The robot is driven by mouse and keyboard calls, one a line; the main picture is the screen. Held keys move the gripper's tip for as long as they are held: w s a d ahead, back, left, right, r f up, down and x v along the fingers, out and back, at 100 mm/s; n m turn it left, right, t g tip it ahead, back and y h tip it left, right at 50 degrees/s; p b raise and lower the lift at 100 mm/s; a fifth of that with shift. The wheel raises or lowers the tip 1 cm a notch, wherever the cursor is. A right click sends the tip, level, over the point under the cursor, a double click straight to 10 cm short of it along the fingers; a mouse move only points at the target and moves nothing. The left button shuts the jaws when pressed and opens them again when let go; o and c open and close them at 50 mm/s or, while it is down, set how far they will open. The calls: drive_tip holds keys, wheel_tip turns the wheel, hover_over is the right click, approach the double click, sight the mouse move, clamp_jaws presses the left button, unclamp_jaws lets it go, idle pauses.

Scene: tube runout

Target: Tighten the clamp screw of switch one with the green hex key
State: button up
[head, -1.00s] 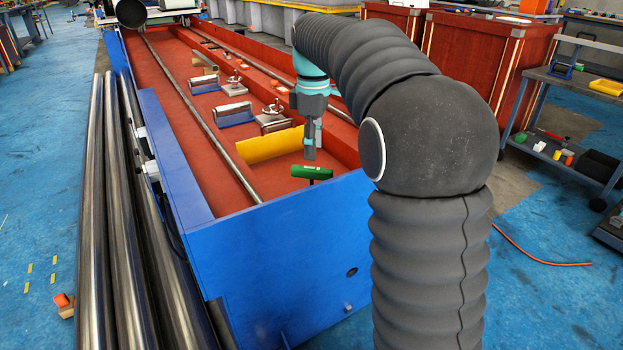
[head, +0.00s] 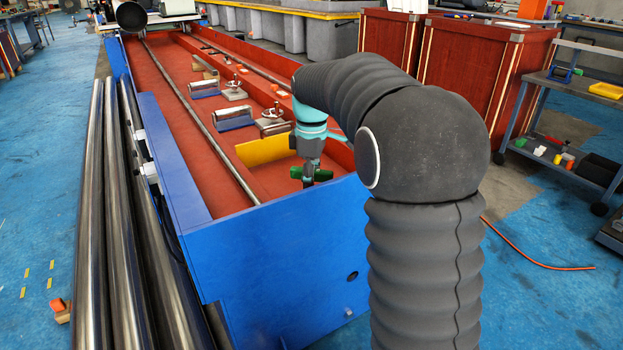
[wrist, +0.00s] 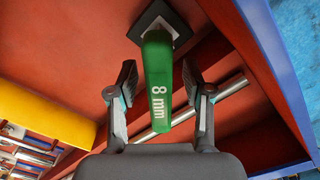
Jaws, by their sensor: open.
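The green hex key stands at the near end of the red machine bed, its green handle (head: 323,176) partly hidden by my gripper (head: 309,172). In the wrist view the handle (wrist: 158,85) is marked "8 mm" and rises from a dark square base (wrist: 162,20). My gripper (wrist: 157,90) is open, with one finger on each side of the handle and visible gaps between. Metal fittings with knobs on top (head: 272,115) and (head: 235,90) stand farther along the bed. I cannot tell which is switch one, and its clamp screw is too small to make out.
A yellow part (head: 262,150) lies just left of my gripper. Long steel tubes (head: 95,220) lie outside on the left. A grey cart (head: 570,85) stands at the right.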

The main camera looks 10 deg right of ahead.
clamp_jaws()
wheel_tip(320, 180, up, 10)
drive_tip(key=shift+r+p, duration=0.1)
drive_tip(key=shift+p, duration=0.8)
drive_tip(key=c, duration=0.7)
unclamp_jaws()
drive_tip(key=shift+c, duration=0.2)
clamp_jaws()
